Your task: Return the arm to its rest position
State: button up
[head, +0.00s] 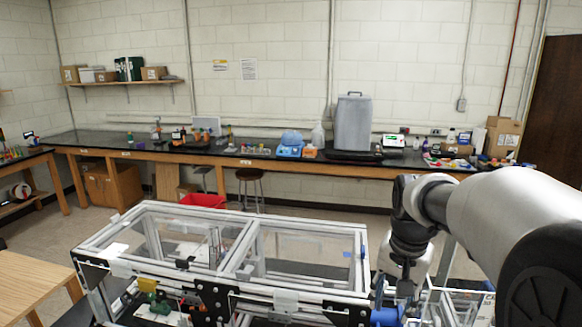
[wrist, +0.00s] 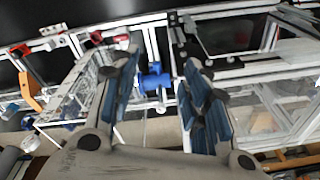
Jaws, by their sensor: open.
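My arm (head: 470,215) comes in from the right in the head view and bends down at the right end of the extrusion frame (head: 262,222). My gripper (wrist: 160,60) shows in the wrist view with its two blue-padded fingers spread apart and nothing between them. Behind the gap is a blue fitting (wrist: 154,78) on the frame's aluminium bars; I cannot tell its distance from the fingers. In the head view the fingers are hard to make out beside the frame.
The frame has clear panels and black corner plates (head: 215,298). A wooden table (head: 35,285) stands at the left. A long black-topped bench (head: 275,155) runs along the back wall, with a red bin (head: 203,200) and stool (head: 250,176) before it. Floor shows between frame and bench.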

jog(key=s+a+f+n+t+b, duration=0.1)
jog(key=s+a+f+n+b, duration=0.1)
jog(key=s, duration=0.6)
jog(key=s+a+f+n+t+b, duration=0.1)
jog(key=s+a+f+n+b, duration=0.1)
jog(key=s+f+b, duration=0.3)
jog(key=s+a+f+n+t+b, duration=0.1)
jog(key=s+f+b, duration=0.3)
jog(key=s, duration=0.6)
jog(key=shift+s+a+f+n+b, duration=0.35)
jog(key=shift+a+n, duration=0.3)
jog(key=shift+n, duration=0.25)
